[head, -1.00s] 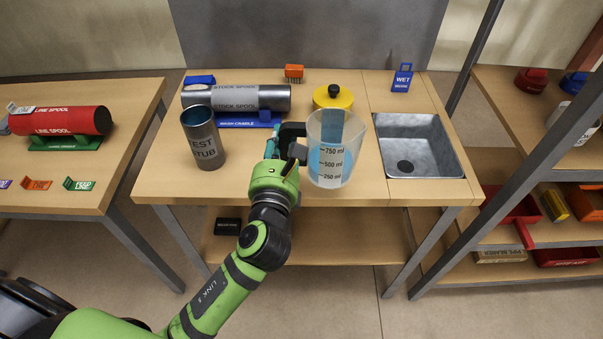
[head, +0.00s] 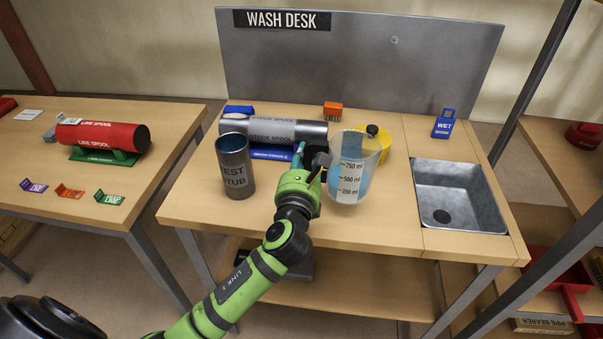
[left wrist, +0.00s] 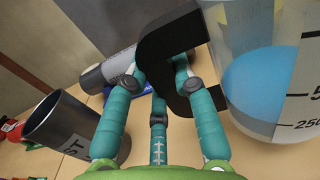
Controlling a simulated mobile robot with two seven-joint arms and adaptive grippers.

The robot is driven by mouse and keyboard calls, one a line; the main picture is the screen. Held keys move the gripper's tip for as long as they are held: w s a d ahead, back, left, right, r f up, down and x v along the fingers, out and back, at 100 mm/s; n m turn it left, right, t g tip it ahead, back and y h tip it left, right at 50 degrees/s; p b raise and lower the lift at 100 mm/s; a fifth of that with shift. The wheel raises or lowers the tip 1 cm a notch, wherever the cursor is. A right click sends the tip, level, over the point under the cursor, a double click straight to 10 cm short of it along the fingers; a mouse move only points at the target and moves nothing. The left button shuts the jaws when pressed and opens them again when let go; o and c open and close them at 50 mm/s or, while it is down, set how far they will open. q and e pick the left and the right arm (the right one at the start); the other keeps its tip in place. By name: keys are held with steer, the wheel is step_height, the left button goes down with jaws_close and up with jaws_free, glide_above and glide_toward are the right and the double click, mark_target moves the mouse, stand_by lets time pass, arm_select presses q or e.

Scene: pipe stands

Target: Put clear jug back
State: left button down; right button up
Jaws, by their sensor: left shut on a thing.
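My left gripper (head: 300,160) is shut on the handle, at the jug's left side. In the left wrist view, the teal fingers (left wrist: 163,80) close around the dark handle (left wrist: 170,45), with the jug (left wrist: 268,75) at right. The fingertips are partly hidden behind the handle. My right gripper is out of view.
A grey test stub (head: 235,168) stands left of my gripper. The stock spool (head: 287,131) lies on a blue cradle behind. A yellow round thing with a black knob (head: 381,140) is close behind the jug. A sink (head: 460,195) and blue wet sign (head: 444,124) are at right.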

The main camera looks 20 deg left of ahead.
arm_select(q)
steer(key=shift+a+f+b, duration=0.15)
steer(key=shift+a+f, duration=0.05)
steer(key=shift+f, duration=0.6)
steer(key=shift+a+f+b, duration=0.15)
steer(key=shift+a+f, duration=0.05)
steer(key=shift+f, duration=0.55)
steer(key=shift+a+f+b, duration=0.15)
steer(key=shift+a+f, duration=0.05)
steer(key=shift+f, duration=0.6)
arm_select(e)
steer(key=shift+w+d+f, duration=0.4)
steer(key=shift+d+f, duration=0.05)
arm_select(q)
steer(key=shift+f, duration=0.15)
steer(key=c, duration=1)
jaws_free()
steer(key=shift+s, duration=0.1)
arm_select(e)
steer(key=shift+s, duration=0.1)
arm_select(q)
steer(key=b+v, duration=0.1)
steer(key=v, duration=1.1)
steer(key=shift+b, duration=0.3)
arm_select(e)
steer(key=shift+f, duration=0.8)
